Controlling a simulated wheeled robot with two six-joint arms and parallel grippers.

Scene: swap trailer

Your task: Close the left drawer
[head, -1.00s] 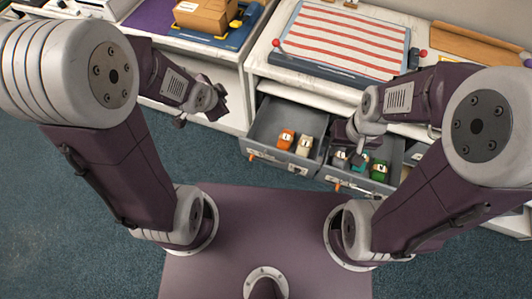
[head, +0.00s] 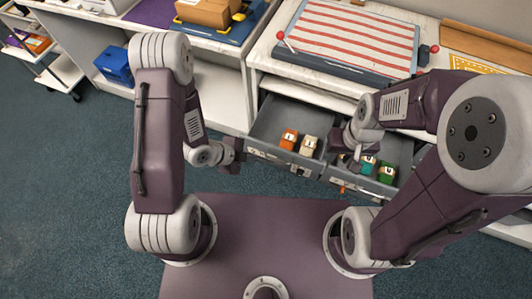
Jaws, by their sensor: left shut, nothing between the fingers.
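The grey left drawer (head: 268,127) stands open under the white counter. An orange block (head: 289,139) and a cream block (head: 308,145) lie in it. My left gripper (head: 235,157) is shut and empty at the left end of the drawer's front; I cannot tell whether it touches. My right gripper (head: 346,146) is beside the boundary between the two drawers, partly hidden by its own wrist, and its fingers are too unclear to judge.
The right drawer (head: 398,148) is also open, with several coloured blocks inside. A striped board (head: 350,35) lies on the counter above. A blue basket (head: 114,66) stands on a lower shelf at left. Bare floor (head: 60,190) is at left.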

